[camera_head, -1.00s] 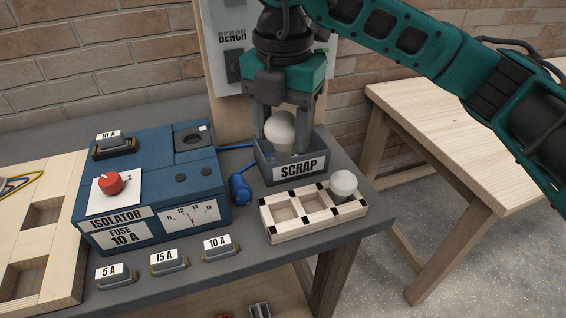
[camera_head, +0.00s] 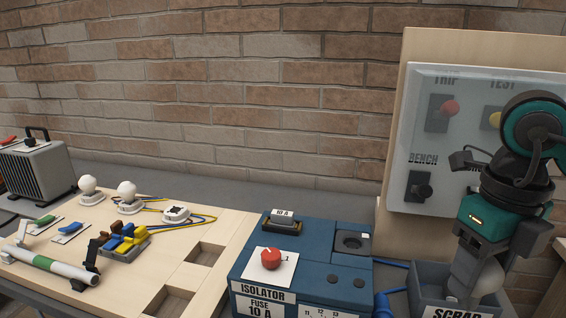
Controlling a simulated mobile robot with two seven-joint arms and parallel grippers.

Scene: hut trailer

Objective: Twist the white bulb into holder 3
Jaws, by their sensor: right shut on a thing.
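On the wooden board (camera_head: 140,262) at left, two round holders carry white bulbs, one at the left (camera_head: 88,184) and one in the middle (camera_head: 127,189). A third white holder (camera_head: 176,213) to their right has no bulb and shows a dark top. No holder numbers are readable. My left gripper is not in view.
The blue isolator box (camera_head: 303,262) with a red knob (camera_head: 271,258) stands between board and scrap box. A panel (camera_head: 440,130) rises behind my right gripper. Yellow and blue wires (camera_head: 200,222) lie around the third holder. A grey ribbed box (camera_head: 38,170) stands far left.

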